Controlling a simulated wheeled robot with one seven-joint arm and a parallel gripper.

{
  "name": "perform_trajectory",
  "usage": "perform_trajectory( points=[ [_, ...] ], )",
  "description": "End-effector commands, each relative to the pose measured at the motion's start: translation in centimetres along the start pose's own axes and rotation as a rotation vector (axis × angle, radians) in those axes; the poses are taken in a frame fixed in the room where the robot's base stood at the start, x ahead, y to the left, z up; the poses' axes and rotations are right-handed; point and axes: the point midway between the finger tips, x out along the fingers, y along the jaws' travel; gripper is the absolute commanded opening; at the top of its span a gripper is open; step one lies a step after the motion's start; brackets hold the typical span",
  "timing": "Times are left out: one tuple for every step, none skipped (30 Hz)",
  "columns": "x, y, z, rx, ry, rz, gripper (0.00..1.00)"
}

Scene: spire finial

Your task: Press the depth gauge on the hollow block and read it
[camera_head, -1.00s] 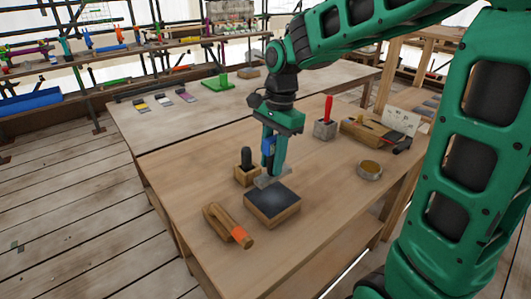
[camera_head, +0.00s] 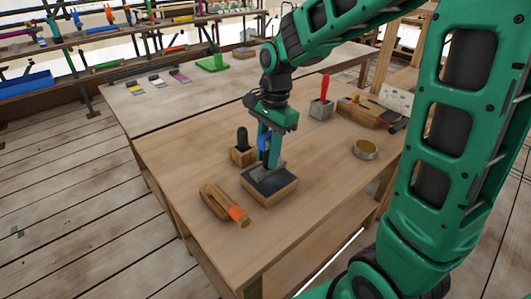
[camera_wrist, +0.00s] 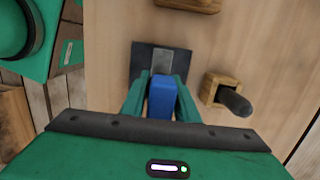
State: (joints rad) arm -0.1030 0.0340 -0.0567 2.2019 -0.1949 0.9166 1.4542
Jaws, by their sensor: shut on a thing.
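My gripper (camera_head: 270,165) points down, shut on a blue-bodied tool (camera_wrist: 161,97), apparently the depth gauge, whose blue side also shows in the head view (camera_head: 263,143). A flat grey piece (camera_wrist: 162,62) at the tool's lower end lies over the dark top of a square wooden block (camera_head: 272,193). That dark top also shows in the wrist view (camera_wrist: 144,67). This may be the hollow block; no opening shows in it. The grey piece looks to be at or very near the dark top; I cannot tell whether they touch. No gauge reading is visible.
A wooden holder (camera_head: 241,158) with a black rod stands close left of my gripper. A wooden tool with an orange band (camera_head: 224,204) lies front left. Bare tabletop lies between.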

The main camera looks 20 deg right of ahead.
Motion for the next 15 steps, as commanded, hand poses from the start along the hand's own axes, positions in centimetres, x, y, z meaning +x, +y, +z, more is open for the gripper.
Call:
perform_trajectory(
  points=[
    [-0.03,-0.01,-0.01,0.0,0.0,-0.001,0.01],
    [-0.03,-0.01,-0.01,0.0,0.0,-0.001,0.01],
    [-0.03,-0.01,-0.01,0.0,0.0,-0.001,0.01],
    [-0.03,-0.01,-0.01,0.0,0.0,-0.001,0.01],
    [-0.02,-0.01,-0.02,0.0,0.0,-0.001,0.01],
    [0.02,-0.01,-0.02,0.0,0.0,0.0,0.01],
    [0.06,-0.01,-0.03,0.0,0.0,0.0,0.01],
    [0.12,-0.01,-0.04,0.0,0.0,0.0,0.01],
    [0.22,-0.02,-0.05,0.0,0.0,-0.001,0.01],
    [0.29,-0.02,-0.07,0.001,0.0,-0.001,0.01],
    [0.37,-0.02,-0.08,0.001,0.0,-0.001,0.01],
    [0.48,-0.01,-0.1,0.001,0.0,-0.001,0.01],
    [0.55,-0.01,-0.12,0.001,0.0,-0.001,0.01],
    [0.63,0.0,-0.13,0.001,0.0,0.0,0.01],
    [0.73,0.01,-0.14,0.001,0.0,0.0,0.01]
  ],
)
